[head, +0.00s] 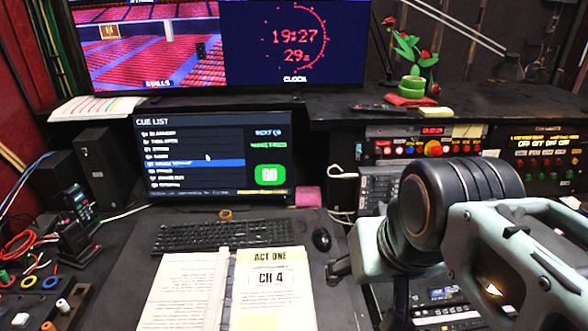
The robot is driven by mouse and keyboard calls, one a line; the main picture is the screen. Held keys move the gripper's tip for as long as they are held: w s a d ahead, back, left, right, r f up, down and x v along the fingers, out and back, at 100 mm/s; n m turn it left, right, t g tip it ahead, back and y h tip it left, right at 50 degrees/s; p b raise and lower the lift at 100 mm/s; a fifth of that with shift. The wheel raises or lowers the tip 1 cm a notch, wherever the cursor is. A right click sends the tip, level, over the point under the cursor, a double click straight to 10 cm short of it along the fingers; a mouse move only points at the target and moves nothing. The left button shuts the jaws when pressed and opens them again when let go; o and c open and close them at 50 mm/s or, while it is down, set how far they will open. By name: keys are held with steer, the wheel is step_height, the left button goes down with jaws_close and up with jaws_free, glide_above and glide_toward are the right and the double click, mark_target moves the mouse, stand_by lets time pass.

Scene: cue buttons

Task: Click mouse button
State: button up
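A black computer mouse (321,239) lies on the dark desk, right of the keyboard. Its buttons are too small and dark to make out singly. My arm fills the lower right, with pale green links and a black round joint. A dark piece at the arm's left end (339,269) shows just below and right of the mouse, apart from it in the picture. It may be part of my gripper; its fingertips cannot be made out. I see nothing held.
A black keyboard (190,237) is left of the mouse. An open script binder (271,295) lies in front. A cue list monitor (213,158) with a green GO box stands behind. Control panels (432,149) are at the right; a pink block (308,196) is behind the mouse.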

jaws_close()
stand_by(1.4)
